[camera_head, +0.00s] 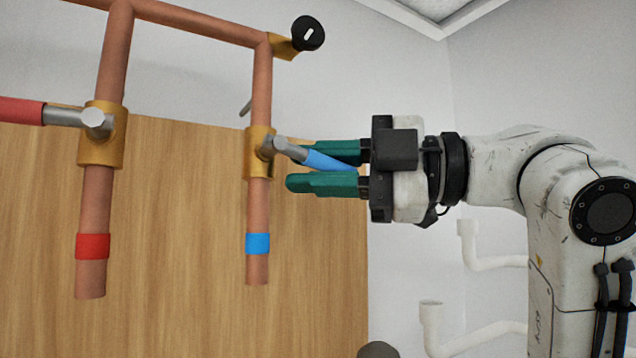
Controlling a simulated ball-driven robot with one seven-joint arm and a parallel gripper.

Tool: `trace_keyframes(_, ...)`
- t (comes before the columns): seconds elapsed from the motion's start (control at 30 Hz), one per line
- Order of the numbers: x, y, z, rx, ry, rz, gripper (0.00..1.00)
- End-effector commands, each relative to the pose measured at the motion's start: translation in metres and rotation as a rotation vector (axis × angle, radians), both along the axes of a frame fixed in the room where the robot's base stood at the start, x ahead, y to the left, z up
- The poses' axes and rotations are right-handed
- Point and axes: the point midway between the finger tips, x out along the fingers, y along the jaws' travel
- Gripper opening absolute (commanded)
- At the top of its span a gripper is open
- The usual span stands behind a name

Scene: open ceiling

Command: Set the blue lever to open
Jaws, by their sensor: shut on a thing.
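The blue lever (328,160) sticks out to the right from a brass valve (256,153) on the right copper pipe. It tilts slightly downward to the right, across the pipe. The pipe has a blue band (257,244) below the valve. My gripper (305,168) reaches in from the right with green fingers, one above and one below the lever. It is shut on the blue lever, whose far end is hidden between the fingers.
A red lever (22,111) points left from the brass valve (102,150) on the left copper pipe, which has a red band (92,246). A black round knob (308,33) sits at the upper pipe corner. A wooden panel (180,230) stands behind. White pipes (432,318) are at lower right.

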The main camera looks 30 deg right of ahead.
Motion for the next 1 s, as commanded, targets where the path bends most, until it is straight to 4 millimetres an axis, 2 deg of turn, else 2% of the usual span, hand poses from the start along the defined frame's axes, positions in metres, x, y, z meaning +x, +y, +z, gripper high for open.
trace_keyframes(0.03,-0.0001,0.0014,-0.0088,0.034,0.001,0.003,0.0)
trace_keyframes(0.4,-0.0001,0.0033,-0.0148,0.232,0.001,0.002,0.0)
trace_keyframes(1.0,0.0,0.0028,-0.0144,0.282,0.001,-0.002,0.0)
